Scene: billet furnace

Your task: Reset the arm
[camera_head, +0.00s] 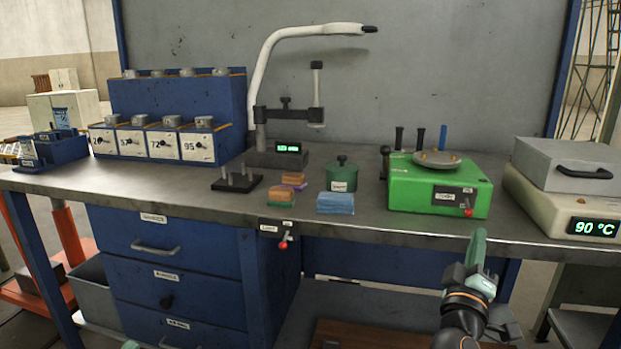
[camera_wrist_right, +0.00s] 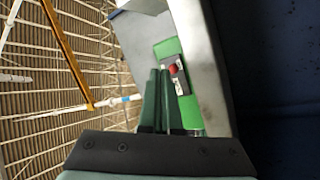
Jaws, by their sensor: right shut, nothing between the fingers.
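My right gripper (camera_head: 478,240) is in front of the workbench (camera_head: 395,222), below and right of the red lever on the green box. Its green fingers are together, with nothing between them. In the right wrist view the two fingers (camera_wrist_right: 161,75) lie side by side, pointing towards the green box (camera_wrist_right: 190,105) and its red knob. A small green tip at the bottom edge of the head view looks like my left gripper (camera_head: 131,345); its jaws cannot be made out.
On the bench stand the green box (camera_head: 410,192), a dark green pot (camera_head: 342,178), coloured blocks (camera_head: 336,203), a lamp-like stand (camera_head: 270,80) and a 90 °C heater (camera_head: 570,205). Blue drawers (camera_head: 200,245) are under the left half. The bench's front edge is close to my right gripper.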

